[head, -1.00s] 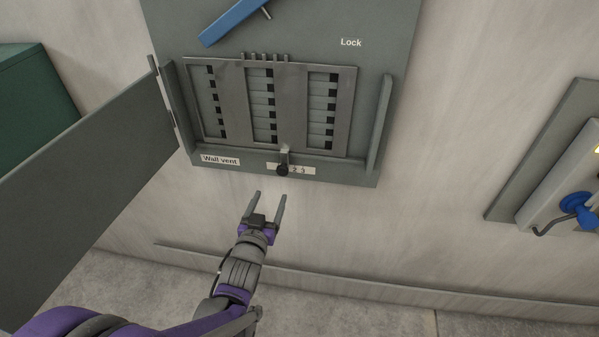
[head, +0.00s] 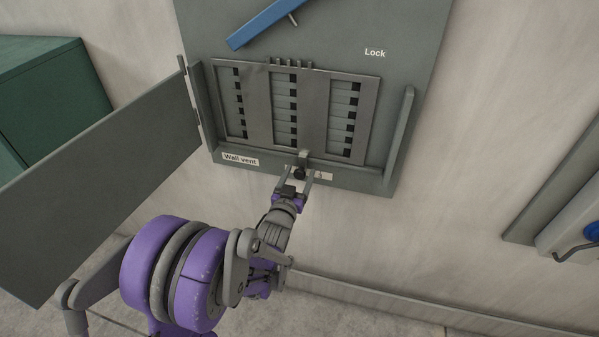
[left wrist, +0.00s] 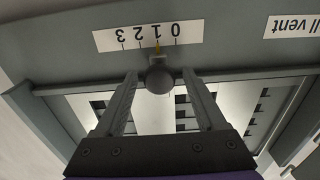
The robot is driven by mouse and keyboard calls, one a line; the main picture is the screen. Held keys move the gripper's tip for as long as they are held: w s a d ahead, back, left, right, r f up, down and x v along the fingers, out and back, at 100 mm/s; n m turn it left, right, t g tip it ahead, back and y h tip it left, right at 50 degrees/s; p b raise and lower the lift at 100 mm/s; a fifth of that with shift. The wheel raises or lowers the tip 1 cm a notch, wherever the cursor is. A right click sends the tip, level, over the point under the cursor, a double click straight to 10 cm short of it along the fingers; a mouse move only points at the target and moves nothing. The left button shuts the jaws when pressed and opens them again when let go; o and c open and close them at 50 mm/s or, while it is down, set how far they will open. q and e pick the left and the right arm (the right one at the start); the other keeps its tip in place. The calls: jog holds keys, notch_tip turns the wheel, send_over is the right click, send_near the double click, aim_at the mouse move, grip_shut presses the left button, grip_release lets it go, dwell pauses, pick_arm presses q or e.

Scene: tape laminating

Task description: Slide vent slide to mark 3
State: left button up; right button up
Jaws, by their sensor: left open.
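The wall vent's slide plate (head: 313,110) is a grey slotted panel set in the vent frame. Its dark round knob (head: 299,173) hangs at the lower edge, in front of the white scale label (head: 324,176). My left gripper (head: 297,175) is open, with one finger on each side of the knob. It also shows in the left wrist view (left wrist: 160,82), with gaps beside the knob.
An open grey door (head: 100,190) hangs left of the vent. A blue lever (head: 272,22) slants above the slide, near the "Lock" label (head: 375,53). A green box (head: 50,95) stands at the far left.

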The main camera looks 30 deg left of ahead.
pick_arm(q)
jog(key=shift+w, duration=0.25)
grip_shut()
dwell(1.4)
